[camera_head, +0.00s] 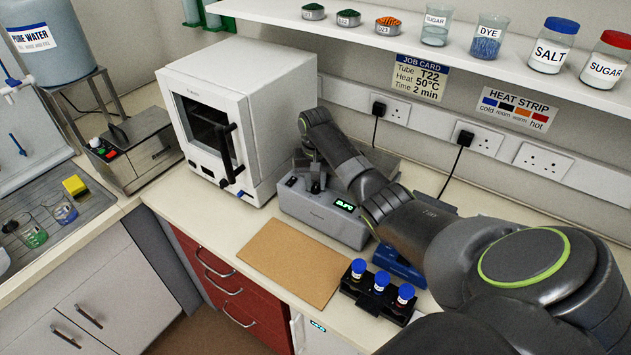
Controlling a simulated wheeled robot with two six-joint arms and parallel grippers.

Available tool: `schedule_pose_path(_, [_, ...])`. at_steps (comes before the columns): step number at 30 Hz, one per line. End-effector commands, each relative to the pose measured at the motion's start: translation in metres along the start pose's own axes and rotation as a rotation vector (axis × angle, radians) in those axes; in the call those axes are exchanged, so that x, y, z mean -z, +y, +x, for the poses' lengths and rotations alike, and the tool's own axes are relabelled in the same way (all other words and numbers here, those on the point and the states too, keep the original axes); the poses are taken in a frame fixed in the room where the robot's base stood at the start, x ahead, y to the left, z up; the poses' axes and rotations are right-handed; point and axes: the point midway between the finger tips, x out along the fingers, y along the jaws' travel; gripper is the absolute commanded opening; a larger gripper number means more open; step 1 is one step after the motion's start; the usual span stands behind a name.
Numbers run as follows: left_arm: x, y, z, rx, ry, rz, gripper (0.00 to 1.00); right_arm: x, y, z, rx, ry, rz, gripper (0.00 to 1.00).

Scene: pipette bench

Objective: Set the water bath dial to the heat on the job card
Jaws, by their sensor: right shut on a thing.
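The grey water bath (318,214) stands on the bench, right of the white oven. A small green-lit display (345,205) is on its front; its digits are too small to read surely. My right gripper (315,186) points down at the bath's upper left part and is shut. The dial at its fingertips is mostly hidden by the fingers. The job card (420,78) on the back wall reads Tube T22, Heat 50°C, Time 2 min. My left gripper is not in view.
A white oven (262,75) stands close left of the bath. A brown board (280,262) lies in front, beside a black rack (372,298) of blue-capped tubes. Jars line the shelf (390,35) above. My right arm covers the bench at right.

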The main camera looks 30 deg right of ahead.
Motion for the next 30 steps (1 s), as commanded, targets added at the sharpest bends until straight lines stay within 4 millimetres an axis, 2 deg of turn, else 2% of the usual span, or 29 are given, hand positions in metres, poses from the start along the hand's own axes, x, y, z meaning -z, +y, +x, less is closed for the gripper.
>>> schedule_pose_path(15, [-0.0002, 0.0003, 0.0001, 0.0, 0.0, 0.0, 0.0, -0.0008, 0.0001, 0.0011, -0.001, -0.003, 0.457, 0.01])
schedule_pose_path(22, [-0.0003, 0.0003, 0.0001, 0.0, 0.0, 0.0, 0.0, -0.0009, 0.0, 0.0012, -0.001, -0.003, 0.589, 0.01])
schedule_pose_path(30, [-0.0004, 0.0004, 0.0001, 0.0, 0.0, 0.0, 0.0, -0.0009, 0.0, 0.0012, -0.001, -0.003, 0.663, 0.01])
